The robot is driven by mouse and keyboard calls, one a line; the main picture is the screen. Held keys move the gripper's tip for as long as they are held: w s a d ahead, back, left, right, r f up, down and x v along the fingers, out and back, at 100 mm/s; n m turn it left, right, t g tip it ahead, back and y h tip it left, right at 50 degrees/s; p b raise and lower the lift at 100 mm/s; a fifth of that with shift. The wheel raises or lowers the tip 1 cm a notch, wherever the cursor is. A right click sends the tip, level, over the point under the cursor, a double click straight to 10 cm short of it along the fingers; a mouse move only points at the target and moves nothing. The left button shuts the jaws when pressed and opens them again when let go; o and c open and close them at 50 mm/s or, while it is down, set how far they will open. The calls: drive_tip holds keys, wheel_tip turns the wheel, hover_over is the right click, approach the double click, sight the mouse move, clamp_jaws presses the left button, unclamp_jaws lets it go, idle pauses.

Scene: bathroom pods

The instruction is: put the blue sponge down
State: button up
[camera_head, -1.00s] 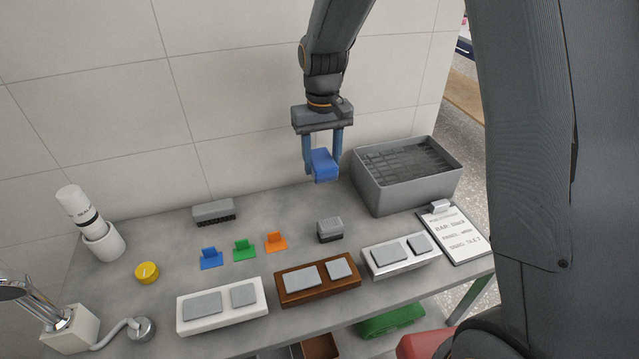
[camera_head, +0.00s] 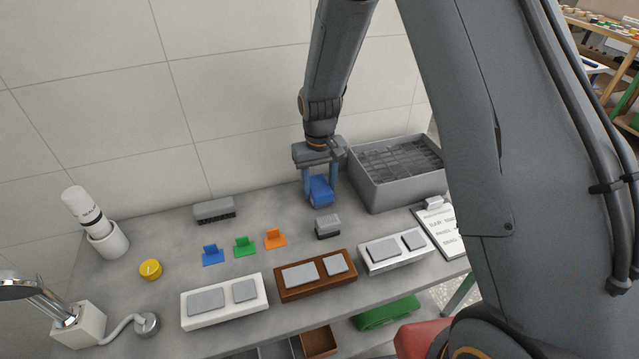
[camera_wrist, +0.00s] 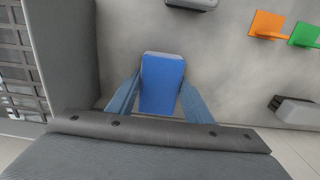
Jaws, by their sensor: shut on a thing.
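The blue sponge (camera_head: 321,191) is a small blue block between the fingers of my gripper (camera_head: 320,184). My gripper is shut on it, just left of the grey bin, near the back of the counter. In the wrist view the sponge (camera_wrist: 162,84) sits between the two blue-grey fingertips (camera_wrist: 160,92), with the counter surface below it. I cannot tell whether its underside touches the counter.
The grey bin (camera_head: 368,188) with a grid inside stands close on the right. A small grey block (camera_head: 327,226) lies in front. Orange (camera_head: 274,238), green (camera_head: 245,246) and blue (camera_head: 212,255) clips and a grey brush (camera_head: 214,210) are to the left. Trays line the front.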

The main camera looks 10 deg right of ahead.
sight(320, 187)
drive_tip(key=shift+f, duration=0.2)
drive_tip(key=o, duration=0.9)
drive_tip(key=shift+o, duration=0.2)
wheel_tip(320, 187, up, 12)
drive_tip(key=b, duration=0.3)
drive_tip(key=s+d, duration=0.3)
drive_tip(key=s, duration=0.3)
drive_tip(key=s+d+f+m, duration=0.1)
drive_tip(key=s+d, duration=0.3)
drive_tip(key=s, duration=0.3)
drive_tip(key=s+d+m+t, duration=0.1)
drive_tip(key=s+d, duration=0.3)
drive_tip(key=s, duration=0.2)
drive_tip(key=shift+s+d+f, duration=0.25)
drive_tip(key=shift+s, duration=0.1)
